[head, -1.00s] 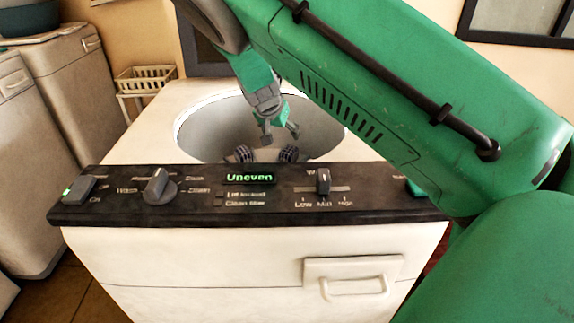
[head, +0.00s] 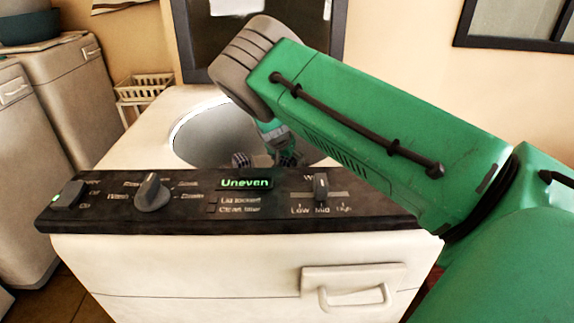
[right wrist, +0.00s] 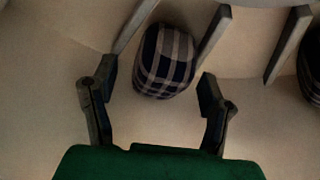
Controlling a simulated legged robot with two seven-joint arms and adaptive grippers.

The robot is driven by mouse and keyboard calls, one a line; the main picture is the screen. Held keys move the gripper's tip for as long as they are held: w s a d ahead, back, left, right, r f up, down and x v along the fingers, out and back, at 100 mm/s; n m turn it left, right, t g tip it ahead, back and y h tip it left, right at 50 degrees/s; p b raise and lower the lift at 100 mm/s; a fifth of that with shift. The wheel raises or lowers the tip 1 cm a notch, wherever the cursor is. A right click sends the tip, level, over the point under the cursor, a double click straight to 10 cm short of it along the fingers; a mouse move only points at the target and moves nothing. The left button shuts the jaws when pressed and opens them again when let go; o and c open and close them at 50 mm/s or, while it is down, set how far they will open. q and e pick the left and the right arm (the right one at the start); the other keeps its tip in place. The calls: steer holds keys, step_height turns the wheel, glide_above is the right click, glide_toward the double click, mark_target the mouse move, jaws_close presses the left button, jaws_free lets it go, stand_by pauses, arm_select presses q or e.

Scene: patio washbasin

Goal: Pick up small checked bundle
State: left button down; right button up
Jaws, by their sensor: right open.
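A small checked bundle (right wrist: 166,62), dark blue and pale, lies in the washer drum between two grey bars in the right wrist view. The edge of a second dark bundle (right wrist: 313,65) shows at the far right there. In the head view one bundle (head: 241,160) sits in the drum left of my right gripper (head: 285,157); the other is largely hidden by that gripper. My right gripper's fingers (right wrist: 156,88) are open and apart, on either side of the near end of the first bundle, with nothing held. My left gripper is not in view.
The white washer (head: 150,130) has a round drum opening, whose wall and rim surround my right gripper. Its black control panel (head: 110,212) reads "Uneven" and stands in front. Grey bars (right wrist: 288,45) rise inside the drum. A cream basket (head: 145,87) stands behind left.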

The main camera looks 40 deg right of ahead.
steer(key=shift+w+d+f, duration=0.1)
steer(key=shift+d+f, duration=0.2)
steer(key=shift+f, duration=0.05)
steer(key=shift+a+r, duration=0.15)
steer(key=shift+c, duration=0.8)
steer(key=shift+a, duration=0.1)
steer(key=c, duration=1.3)
